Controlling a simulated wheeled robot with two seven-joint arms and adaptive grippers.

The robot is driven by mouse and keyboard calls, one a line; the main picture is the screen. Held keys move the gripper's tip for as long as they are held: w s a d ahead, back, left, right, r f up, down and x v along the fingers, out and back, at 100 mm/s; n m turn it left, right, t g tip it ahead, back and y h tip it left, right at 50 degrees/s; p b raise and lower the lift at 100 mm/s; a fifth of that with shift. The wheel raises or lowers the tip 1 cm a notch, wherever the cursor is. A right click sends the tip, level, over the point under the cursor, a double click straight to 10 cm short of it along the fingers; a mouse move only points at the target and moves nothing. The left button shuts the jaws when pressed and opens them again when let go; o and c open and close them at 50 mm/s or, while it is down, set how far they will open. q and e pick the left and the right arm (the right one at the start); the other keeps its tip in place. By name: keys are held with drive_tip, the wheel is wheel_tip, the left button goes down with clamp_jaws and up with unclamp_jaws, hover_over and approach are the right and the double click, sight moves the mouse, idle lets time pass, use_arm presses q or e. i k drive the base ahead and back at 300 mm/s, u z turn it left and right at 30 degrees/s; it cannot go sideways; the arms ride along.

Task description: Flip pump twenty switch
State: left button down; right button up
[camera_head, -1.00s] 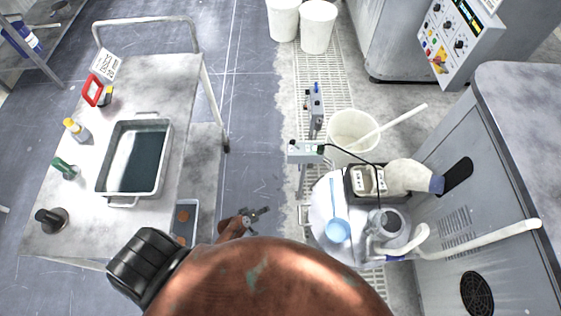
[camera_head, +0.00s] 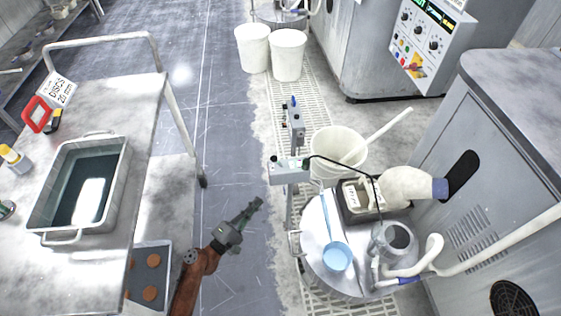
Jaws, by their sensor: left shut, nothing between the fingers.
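A small grey control box (camera_head: 284,173) with a green part is mounted on a post at the middle of the view. A black cable runs from it to the round stand. A second slim box (camera_head: 294,122) with a blue top part stands behind it. A pump-like unit (camera_head: 360,199) with a pale label sits on the stand; I cannot read a pump number. My left gripper (camera_head: 257,203) is shut and empty over the floor, left of and below the grey box, apart from it. My right gripper is not in view.
The round stand (camera_head: 318,262) also holds a blue scoop (camera_head: 337,257) and a metal pot (camera_head: 393,240). A white bucket (camera_head: 325,143) is behind. A cart with a tray (camera_head: 118,190) is at left. Open floor (camera_head: 225,130) lies between cart and stand.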

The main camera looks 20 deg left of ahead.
sight(273, 158)
drive_tip(key=z, duration=0.55)
drive_tip(key=k, duration=1.25)
drive_tip(key=z, duration=0.7)
drive_tip(key=i, duration=0.85)
drive_tip(key=u, duration=0.65)
drive_tip(key=i, duration=0.7)
drive_tip(key=u, duration=0.85)
drive_tip(key=i, duration=0.25)
drive_tip(key=u, duration=0.25)
